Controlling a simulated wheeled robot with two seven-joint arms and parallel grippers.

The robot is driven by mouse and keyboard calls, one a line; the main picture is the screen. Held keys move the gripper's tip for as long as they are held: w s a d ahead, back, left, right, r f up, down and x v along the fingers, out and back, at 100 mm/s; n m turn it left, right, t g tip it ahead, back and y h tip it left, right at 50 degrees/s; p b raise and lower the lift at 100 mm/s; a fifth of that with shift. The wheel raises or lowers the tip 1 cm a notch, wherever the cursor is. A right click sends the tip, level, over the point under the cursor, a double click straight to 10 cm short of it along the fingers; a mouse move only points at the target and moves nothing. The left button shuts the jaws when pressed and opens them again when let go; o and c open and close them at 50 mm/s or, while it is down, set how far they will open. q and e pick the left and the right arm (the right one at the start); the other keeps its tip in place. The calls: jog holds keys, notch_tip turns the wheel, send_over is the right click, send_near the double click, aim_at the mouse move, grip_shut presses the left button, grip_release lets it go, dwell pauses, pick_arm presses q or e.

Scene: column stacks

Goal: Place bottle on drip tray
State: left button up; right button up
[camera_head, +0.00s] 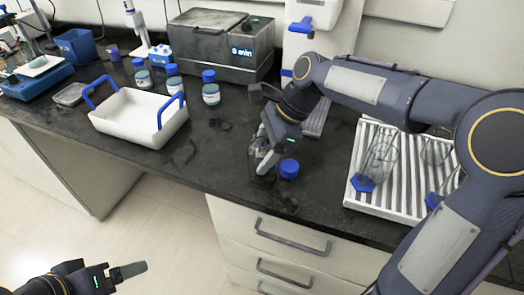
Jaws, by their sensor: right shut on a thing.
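My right gripper (266,163) is low over the front of the dark counter, shut on a clear bottle (259,152) that is mostly hidden by the fingers. A round blue cap (289,168) shows just right of the fingers; I cannot tell if it belongs to this bottle. A narrow ribbed grey tray (317,118), which looks like the drip tray, lies behind the gripper below the white dispenser (313,40), partly covered by my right arm. My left gripper (130,270) is at bottom left over the floor, away from the counter; its opening is unclear.
A white ribbed rack (358,204) with clear blue-ended glassware (380,158) stands at right, partly behind my arm. A white blue-handled basket (130,118), several blue-capped jars (211,94) and a grey bath (222,45) stand at left.

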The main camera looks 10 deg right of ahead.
jog(key=shift+f, duration=0.15)
jog(key=o, duration=1.1)
